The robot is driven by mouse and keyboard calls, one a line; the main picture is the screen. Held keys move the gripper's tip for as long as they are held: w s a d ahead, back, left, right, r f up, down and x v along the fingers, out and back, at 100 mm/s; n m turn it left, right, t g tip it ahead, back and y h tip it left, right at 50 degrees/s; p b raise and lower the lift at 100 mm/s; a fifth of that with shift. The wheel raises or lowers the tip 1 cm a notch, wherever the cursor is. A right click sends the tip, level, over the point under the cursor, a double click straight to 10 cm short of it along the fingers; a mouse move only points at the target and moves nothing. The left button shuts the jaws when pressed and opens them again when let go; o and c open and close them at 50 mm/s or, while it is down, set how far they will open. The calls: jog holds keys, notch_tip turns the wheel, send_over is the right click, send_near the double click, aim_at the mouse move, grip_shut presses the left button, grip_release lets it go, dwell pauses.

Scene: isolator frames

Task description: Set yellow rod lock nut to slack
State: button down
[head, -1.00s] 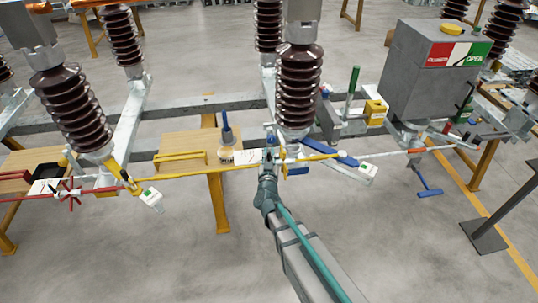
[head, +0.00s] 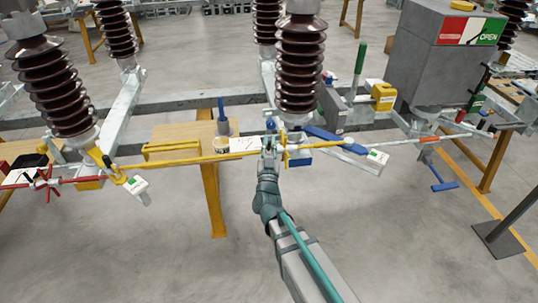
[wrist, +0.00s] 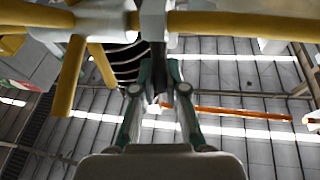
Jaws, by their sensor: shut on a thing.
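The yellow rod (head: 190,161) runs left to right across the middle of the head view, and across the top of the wrist view (wrist: 245,24). A silver-grey nut (wrist: 152,20) sits on it, beside a hub with several yellow prongs (wrist: 70,75). The prongs also show just right of my gripper in the head view (head: 285,157). My gripper (head: 268,145) reaches up to the rod from below and is shut at the nut. Its fingers show in the wrist view (wrist: 158,85). The exact contact and the nut's setting cannot be made out.
A red rod (head: 85,180) with a red pronged wheel (head: 45,182) lies at the left. Brown insulators (head: 298,75) stand behind the yellow rod. A grey box (head: 450,60) marked OPEN stands at the right. The floor in front is clear.

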jog(key=shift+s+d+f+m+t+h+b, duration=0.1)
jog(key=shift+s+f+m+t+h+b, duration=0.3)
jog(key=shift+b, duration=1.55)
jog(key=shift+s+f+t+y+b, duration=0.15)
jog(key=shift+t+b, duration=0.6)
jog(key=shift+b, duration=1.2)
jog(key=shift+s+d+f+m+t+h+b, duration=0.15)
jog(key=shift+f+t+b, duration=0.3)
jog(key=shift+b, duration=1.5)
jog(key=b, duration=0.2)
jog(key=m+t+b, duration=0.1)
jog(key=b, duration=0.1)
jog(key=shift+s+r+h, duration=0.15)
jog(key=shift+s+h, duration=0.1)
jog(key=shift+h, duration=0.05)
jog(key=shift+s+r+t+b, duration=0.1)
jog(key=shift+r+t+b, duration=0.05)
jog(key=shift+t+b, duration=0.45)
jog(key=c, duration=1.2)
grip_release()
jog(key=v, duration=1.2)
jog(key=shift+s+a+r, duration=0.1)
